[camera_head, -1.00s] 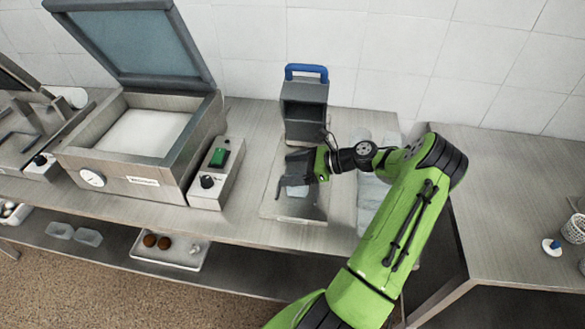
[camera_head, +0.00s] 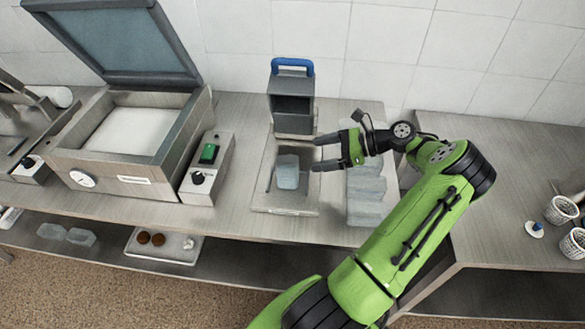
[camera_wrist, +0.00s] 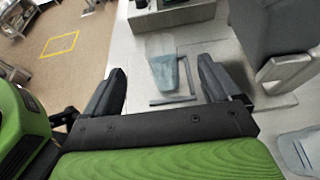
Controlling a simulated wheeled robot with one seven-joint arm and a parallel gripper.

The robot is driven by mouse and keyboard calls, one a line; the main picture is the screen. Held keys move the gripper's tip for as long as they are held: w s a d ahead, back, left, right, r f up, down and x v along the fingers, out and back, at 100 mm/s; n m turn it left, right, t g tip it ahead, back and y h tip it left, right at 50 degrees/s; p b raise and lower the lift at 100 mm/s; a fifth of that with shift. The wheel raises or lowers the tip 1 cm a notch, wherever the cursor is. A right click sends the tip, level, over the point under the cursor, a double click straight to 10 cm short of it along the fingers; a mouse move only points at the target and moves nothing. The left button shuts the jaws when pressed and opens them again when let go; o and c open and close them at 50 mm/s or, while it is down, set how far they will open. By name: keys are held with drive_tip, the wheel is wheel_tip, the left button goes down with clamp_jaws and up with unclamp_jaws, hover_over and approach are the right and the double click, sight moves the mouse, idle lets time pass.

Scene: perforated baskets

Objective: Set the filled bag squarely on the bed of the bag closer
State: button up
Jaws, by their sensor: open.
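The bag closer (camera_head: 293,105) is a grey upright head with a blue handle, standing behind a flat bed (camera_head: 285,209). A pale blue-grey filled bag (camera_head: 287,172) rests on the bed, near its middle and in front of the head. In the wrist view the bag (camera_wrist: 167,73) shows beyond the fingers, and the head stands at the upper right. My gripper (camera_head: 322,152) is open and empty, just right of the bed and apart from the bag. The bag's exact alignment with the bed is hard to judge.
Several similar bags (camera_head: 366,196) lie in a row right of the bed, under my arm. A vacuum machine (camera_head: 125,135) with raised lid and a control box (camera_head: 208,168) stand to the left. White perforated baskets (camera_head: 561,210) sit on the right-hand table. Tiled wall behind.

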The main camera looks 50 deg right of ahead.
drive_tip(key=w+a+r+n+g+h, duration=0.1)
drive_tip(key=w+a+r+n+g, duration=0.15)
drive_tip(key=a+n, duration=0.35)
drive_tip(key=w+a+r+n+g+h, duration=0.1)
drive_tip(key=a+r+n+g+h, duration=0.15)
drive_tip(key=a, duration=0.65)
drive_tip(key=w+a+r+n+g+h, duration=0.1)
drive_tip(key=w+a+r+n+g, duration=0.15)
drive_tip(key=a+n, duration=0.35)
drive_tip(key=s+a+r+n+t+h, duration=0.1)
drive_tip(key=s+a+r+n+h, duration=0.1)
drive_tip(key=s+a+n, duration=0.4)
drive_tip(key=s+a+r+n+t+h, duration=0.1)
drive_tip(key=s+a+r+n, duration=0.4)
drive_tip(key=s+n, duration=0.3)
drive_tip(key=s+a, duration=0.1)
drive_tip(key=s, duration=0.2)
drive_tip(key=shift+s+r+h, duration=0.15)
drive_tip(key=shift+r+h, duration=0.05)
drive_tip(key=shift+h, duration=0.15)
drive_tip(key=shift+t, duration=0.25)
